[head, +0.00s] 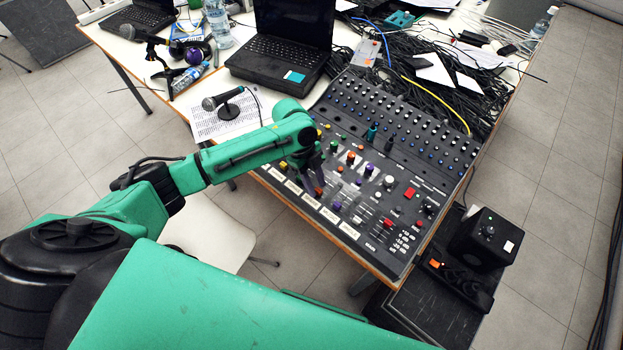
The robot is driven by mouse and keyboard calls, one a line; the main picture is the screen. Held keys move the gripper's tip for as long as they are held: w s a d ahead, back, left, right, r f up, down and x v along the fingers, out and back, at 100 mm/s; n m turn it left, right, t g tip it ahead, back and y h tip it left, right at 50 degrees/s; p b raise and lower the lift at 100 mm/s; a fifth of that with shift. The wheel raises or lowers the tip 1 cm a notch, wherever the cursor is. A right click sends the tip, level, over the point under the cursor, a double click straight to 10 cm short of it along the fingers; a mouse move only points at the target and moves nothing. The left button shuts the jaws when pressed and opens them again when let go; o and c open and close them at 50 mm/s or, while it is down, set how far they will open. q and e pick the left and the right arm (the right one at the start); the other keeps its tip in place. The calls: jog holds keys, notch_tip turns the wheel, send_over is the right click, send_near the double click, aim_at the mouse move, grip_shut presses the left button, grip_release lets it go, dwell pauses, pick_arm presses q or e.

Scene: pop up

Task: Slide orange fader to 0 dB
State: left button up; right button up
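The mixing console (412,163) sits at the table's front right, covered with coloured knobs and faders. My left gripper (316,180) reaches down over its front left part, with grey fingers among the faders. An orange-red cap (319,191) shows right at the fingertips; it may be the orange fader, but it is too small to be sure. I cannot tell whether the fingers touch it or how far apart they are. Another orange cap (350,156) is farther up the panel. A dB scale (408,240) is printed near the front right corner. My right gripper is out of view.
A small microphone (222,98) stands on paper left of the console, and a laptop (283,55) is behind. Tangled black cables (430,85) crowd the back. A black box (486,240) stands to the right. White label strips (310,200) line the console's front.

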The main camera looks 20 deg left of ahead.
aim_at(330, 185)
pick_arm(q)
jog(key=shift+b+x, duration=0.3)
jog(key=shift+x, duration=0.55)
jog(key=shift+c, duration=0.3)
jog(key=shift+a+r+p, duration=0.1)
jog(key=shift+r+p, duration=0.25)
grip_shut()
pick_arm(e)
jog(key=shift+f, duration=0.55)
pick_arm(q)
jog(key=shift+w, duration=0.15)
jog(key=shift+w, duration=0.2)
jog(key=shift+w+d+b, duration=0.4)
jog(key=shift+w+b, duration=0.3)
jog(key=shift+w, duration=0.2)
jog(key=shift+w+d+b, duration=0.35)
jog(key=shift+w+b, duration=0.35)
jog(key=shift+w, duration=0.15)
jog(key=shift+c, duration=0.8)
grip_release()
jog(key=shift+w, duration=0.1)
jog(key=o, duration=0.5)
jog(key=shift+r, duration=0.1)
jog(key=shift+c, duration=0.2)
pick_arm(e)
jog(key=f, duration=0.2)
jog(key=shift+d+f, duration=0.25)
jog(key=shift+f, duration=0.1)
